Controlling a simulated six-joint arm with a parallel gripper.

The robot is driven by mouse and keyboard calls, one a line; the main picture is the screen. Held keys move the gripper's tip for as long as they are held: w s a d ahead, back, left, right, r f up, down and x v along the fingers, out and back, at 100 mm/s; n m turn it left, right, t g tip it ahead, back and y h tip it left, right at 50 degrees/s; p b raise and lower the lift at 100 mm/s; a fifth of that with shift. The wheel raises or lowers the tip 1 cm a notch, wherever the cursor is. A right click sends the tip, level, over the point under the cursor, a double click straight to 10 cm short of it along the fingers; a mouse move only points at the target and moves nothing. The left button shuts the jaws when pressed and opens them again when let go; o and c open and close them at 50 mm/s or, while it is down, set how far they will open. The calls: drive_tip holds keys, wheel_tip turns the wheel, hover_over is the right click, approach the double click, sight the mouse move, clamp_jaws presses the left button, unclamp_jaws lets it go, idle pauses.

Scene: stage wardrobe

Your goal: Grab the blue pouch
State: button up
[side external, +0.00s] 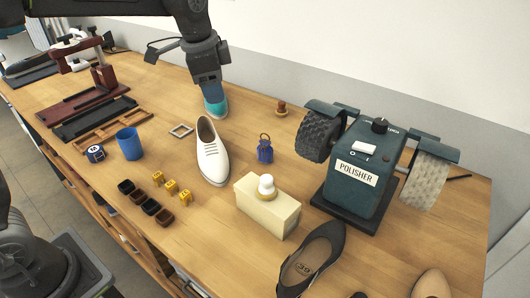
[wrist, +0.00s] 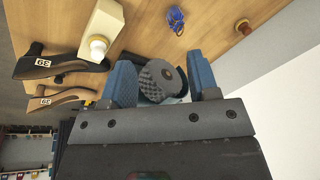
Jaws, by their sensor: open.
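The blue pouch (side external: 265,151) stands on the wooden table, between the white shoe and the polisher, with a small loop at its top. It also shows near the top edge of the wrist view (wrist: 175,20). My gripper (side external: 212,92) is up and to the left of the pouch in the side view, apart from it. In the wrist view my gripper (wrist: 161,74) has its two blue fingers spread with nothing held between them; the polisher's wheel shows beyond the gap. A teal shape below the fingers in the side view is partly hidden.
The dark green polisher (side external: 356,175) stands right of the pouch. A blue cup (side external: 129,143) and small containers stand left. A brown knob (side external: 281,108) is behind the pouch.

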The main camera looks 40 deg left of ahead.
drive_tip(key=w+d+f+m+g, duration=0.2)
drive_tip(key=w+f+m, duration=0.3)
drive_tip(key=w+f, duration=0.55)
hover_over(261, 142)
drive_tip(key=f, duration=0.6)
drive_tip(key=shift+s+a, duration=0.3)
drive_tip(key=shift+a, duration=0.05)
drive_tip(key=shift+w+d+f, duration=0.15)
drive_tip(key=shift+w+f, duration=0.05)
drive_tip(key=shift+f, duration=1.1)
drive_tip(key=shift+w+d+f, duration=0.15)
drive_tip(key=shift+f, duration=1.1)
drive_tip(key=c, duration=1)
drive_tip(key=shift+r, duration=0.1)
